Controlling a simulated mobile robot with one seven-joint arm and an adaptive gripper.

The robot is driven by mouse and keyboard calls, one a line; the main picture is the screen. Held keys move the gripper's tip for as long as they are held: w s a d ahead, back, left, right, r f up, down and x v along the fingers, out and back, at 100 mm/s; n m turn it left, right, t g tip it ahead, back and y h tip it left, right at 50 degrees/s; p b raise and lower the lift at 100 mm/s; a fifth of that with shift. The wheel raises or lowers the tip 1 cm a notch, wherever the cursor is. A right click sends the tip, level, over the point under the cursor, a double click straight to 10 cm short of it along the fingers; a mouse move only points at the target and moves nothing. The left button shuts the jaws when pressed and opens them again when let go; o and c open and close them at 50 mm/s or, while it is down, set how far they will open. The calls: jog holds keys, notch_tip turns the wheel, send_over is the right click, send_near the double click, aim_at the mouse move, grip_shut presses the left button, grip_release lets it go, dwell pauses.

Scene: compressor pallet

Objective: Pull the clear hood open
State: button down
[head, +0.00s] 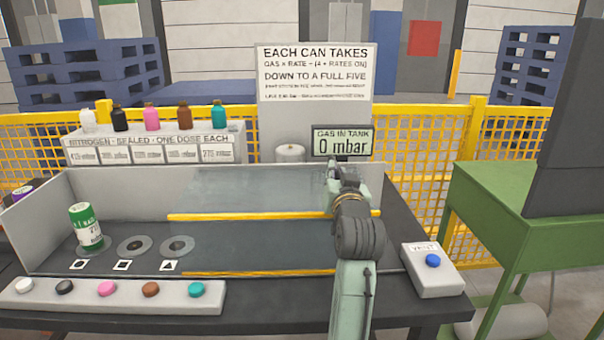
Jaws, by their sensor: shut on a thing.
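The clear hood (255,190) is a see-through panel over the right part of the grey-walled bench in the head view. One yellow strip (260,216) crosses its middle, and another yellow strip (250,273) lies nearer the front. My arm reaches in from the front. My gripper (335,172) is at the hood's right side, beyond the first strip, shut on the hood. The exact contact is small and partly hidden by my wrist.
A green-and-white can (86,227) stands left of two round discs (134,246). Coloured buttons (107,288) line the front; a blue-button box (433,272) is at right. Several bottles (151,117) stand behind. A sign (340,145) reads 0 mbar. A green table (500,195) stands right.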

jog(key=shift+d+f, duration=0.15)
jog(key=shift+d, duration=2)
jog(key=c, duration=1.6)
grip_release()
jog(key=shift+o, duration=0.2)
jog(key=shift+a, duration=0.1)
jog(key=shift+s, duration=0.1)
jog(key=s, duration=1.2)
jog(key=shift+a, duration=0.25)
jog(key=shift+w, duration=0.1)
